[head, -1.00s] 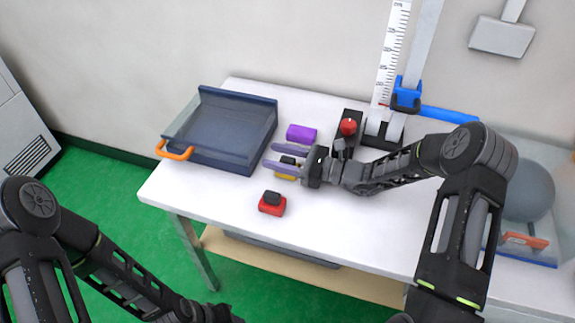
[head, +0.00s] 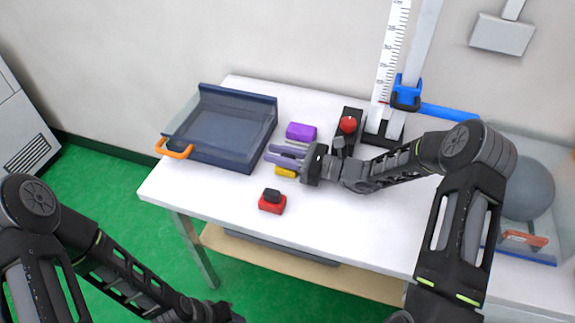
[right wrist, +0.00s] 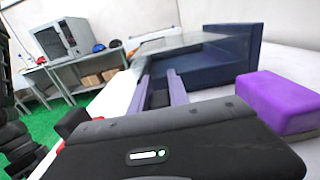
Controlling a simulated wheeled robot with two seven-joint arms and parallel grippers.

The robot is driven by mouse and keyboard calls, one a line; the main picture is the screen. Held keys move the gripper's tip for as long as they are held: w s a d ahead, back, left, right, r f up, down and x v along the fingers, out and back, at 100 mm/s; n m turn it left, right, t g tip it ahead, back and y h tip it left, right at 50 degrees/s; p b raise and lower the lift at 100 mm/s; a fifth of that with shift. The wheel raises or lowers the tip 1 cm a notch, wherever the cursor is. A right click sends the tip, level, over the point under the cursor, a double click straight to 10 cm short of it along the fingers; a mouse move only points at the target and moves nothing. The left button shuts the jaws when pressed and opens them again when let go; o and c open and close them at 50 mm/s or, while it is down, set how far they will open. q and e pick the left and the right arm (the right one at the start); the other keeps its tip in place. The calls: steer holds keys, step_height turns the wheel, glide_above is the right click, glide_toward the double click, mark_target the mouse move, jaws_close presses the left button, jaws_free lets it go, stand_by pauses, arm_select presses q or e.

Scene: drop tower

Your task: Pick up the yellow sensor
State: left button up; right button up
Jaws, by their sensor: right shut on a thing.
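The yellow sensor (head: 285,171) is on the white table in the head view, partly hidden by my right gripper. My right gripper (head: 284,155) comes in from the right, and its purple-grey fingers are closed together on the sensor's dark upper part. In the right wrist view the fingers (right wrist: 162,90) are close together with a dark piece between them; the yellow part is hidden there. My left arm is at the lower left of the head view, and its gripper's fingers are not visible.
A purple block (head: 301,132) lies just behind the right gripper. A red sensor (head: 272,201) with a dark top stands in front. A blue tray (head: 240,155) with an orange handle is to the left. A red-buttoned box (head: 348,124) and the tower's ruler (head: 391,50) stand behind the right arm.

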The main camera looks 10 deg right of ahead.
jaws_close()
stand_by(0.3)
step_height(320, 180, up, 10)
steer(key=shift+b, duration=0.35)
stand_by(0.8)
